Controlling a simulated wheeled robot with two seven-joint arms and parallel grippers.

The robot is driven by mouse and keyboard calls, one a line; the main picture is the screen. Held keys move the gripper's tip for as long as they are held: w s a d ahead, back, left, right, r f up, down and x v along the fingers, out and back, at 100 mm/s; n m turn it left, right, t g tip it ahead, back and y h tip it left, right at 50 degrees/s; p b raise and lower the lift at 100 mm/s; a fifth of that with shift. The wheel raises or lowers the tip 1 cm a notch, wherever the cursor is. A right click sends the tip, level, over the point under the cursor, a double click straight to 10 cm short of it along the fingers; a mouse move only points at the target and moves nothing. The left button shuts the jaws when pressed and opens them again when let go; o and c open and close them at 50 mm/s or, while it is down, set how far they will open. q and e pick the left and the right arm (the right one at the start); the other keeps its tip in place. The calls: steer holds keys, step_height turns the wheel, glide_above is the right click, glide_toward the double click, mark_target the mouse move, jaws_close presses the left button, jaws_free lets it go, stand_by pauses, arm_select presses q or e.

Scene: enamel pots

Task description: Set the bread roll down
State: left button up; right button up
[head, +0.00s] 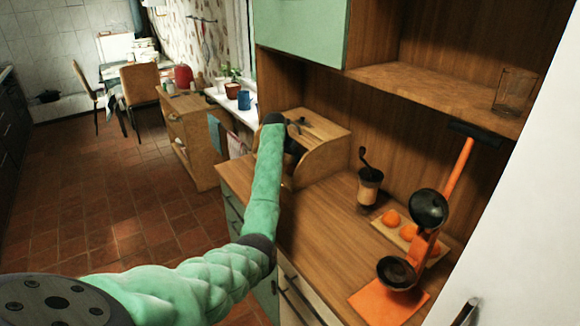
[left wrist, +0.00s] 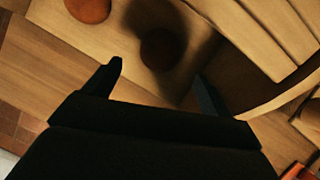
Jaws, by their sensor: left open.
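In the left wrist view, a round brown bread roll (left wrist: 160,48) rests on a pale wooden surface, in the shadow of my gripper. A second round reddish-brown roll (left wrist: 88,8) shows at the top edge. My left gripper (left wrist: 158,82) is open, with its fingers apart and nothing between the tips; the shaded roll lies just beyond them. In the head view, my left arm reaches to the wooden bread box (head: 325,130) on the counter. The gripper there is dark and mostly hidden by the arm, and the rolls are not visible. My right gripper is not in view.
The bread box's slatted, curved side (left wrist: 270,40) is close to the right finger. On the counter (head: 320,215) stand a coffee grinder (head: 369,188), a board with oranges (head: 391,217) and an orange juicer press (head: 430,209). A shelf (head: 430,90) with a glass hangs above.

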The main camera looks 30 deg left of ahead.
arm_select(q)
steer(key=b+v, duration=0.1)
steer(key=v, duration=0.3)
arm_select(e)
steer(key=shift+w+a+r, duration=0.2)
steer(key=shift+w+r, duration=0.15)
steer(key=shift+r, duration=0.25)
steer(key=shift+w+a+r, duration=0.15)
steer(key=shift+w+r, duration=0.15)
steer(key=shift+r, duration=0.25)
